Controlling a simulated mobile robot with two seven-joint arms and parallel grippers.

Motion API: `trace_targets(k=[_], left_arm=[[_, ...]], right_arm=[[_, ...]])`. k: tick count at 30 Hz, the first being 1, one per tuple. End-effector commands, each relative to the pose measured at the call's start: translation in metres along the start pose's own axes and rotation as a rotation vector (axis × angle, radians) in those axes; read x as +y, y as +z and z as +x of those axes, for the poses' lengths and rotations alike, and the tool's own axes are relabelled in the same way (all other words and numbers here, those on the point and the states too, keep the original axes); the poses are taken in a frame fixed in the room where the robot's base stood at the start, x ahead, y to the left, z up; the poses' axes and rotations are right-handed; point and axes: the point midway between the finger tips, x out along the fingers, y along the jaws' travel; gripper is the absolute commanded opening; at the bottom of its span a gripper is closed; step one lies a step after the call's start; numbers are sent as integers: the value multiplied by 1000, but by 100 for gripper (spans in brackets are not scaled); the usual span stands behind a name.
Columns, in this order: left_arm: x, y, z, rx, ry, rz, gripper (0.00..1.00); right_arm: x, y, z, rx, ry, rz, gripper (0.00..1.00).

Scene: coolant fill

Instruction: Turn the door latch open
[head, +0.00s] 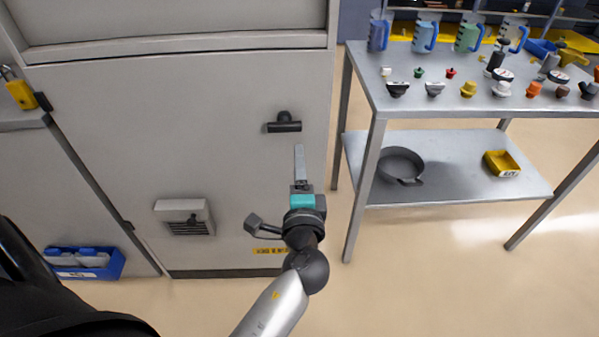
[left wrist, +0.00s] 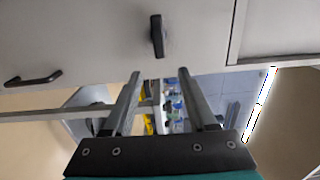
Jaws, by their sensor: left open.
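The door latch is a black T-shaped handle (head: 284,124) on the light grey cabinet door (head: 235,95), near its right edge. Its bar lies about level in the head view. In the left wrist view the latch (left wrist: 157,36) shows dark and upright, beyond the fingertips and about centred between them. My left gripper (head: 299,148) is just below the latch in the head view, fingers pointing up the picture. In the left wrist view its two fingers (left wrist: 159,72) are apart with nothing between them. It does not appear to touch the latch. My right gripper is not in view.
A metal table (head: 460,95) with jugs and several caps stands right of the cabinet; its lower shelf holds a round pan (head: 401,165) and a yellow tray (head: 501,163). A vent box (head: 185,216) sticks out low on the door. A blue bin (head: 85,262) lies lower left.

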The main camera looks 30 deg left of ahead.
Motion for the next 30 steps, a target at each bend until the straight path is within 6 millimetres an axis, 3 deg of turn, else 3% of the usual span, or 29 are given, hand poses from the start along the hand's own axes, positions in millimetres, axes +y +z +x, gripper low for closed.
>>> trace_targets(k=[7,23,26,29,30], left_arm=[[0,0,-19,0,1,0,57],[1,0,-20,1,1,0,57],[14,-4,-20,18,34,-6,57],[54,-14,-22,64,129,-25,57],[78,-18,-24,87,189,-40,57]], right_arm=[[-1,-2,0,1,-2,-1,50],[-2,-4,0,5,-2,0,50],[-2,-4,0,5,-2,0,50],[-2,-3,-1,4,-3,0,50],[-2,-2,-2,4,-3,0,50]])
